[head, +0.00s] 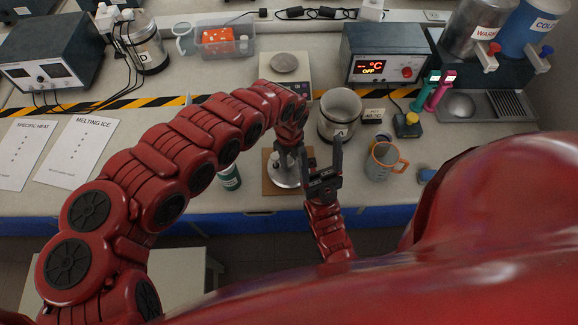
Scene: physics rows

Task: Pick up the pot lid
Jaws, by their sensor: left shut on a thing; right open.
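The pot lid (285,182) is a round, shiny metal disc over a brown square board (270,187) near the bench's front edge. My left gripper (288,160) comes down onto it from above and is shut on it; the grip point is partly hidden by the fingers. I cannot tell whether the lid touches the board. My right gripper (323,155) is open and empty just right of the lid, its fingers pointing away toward the back. An open metal pot (338,128) marked A stands behind it to the right.
A scale (298,88) with a metal disc on it stands behind. A grey mug with an orange handle (381,163) stands at right. A green container (230,178) is close left of the board. A heater box (384,56) stands at the back.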

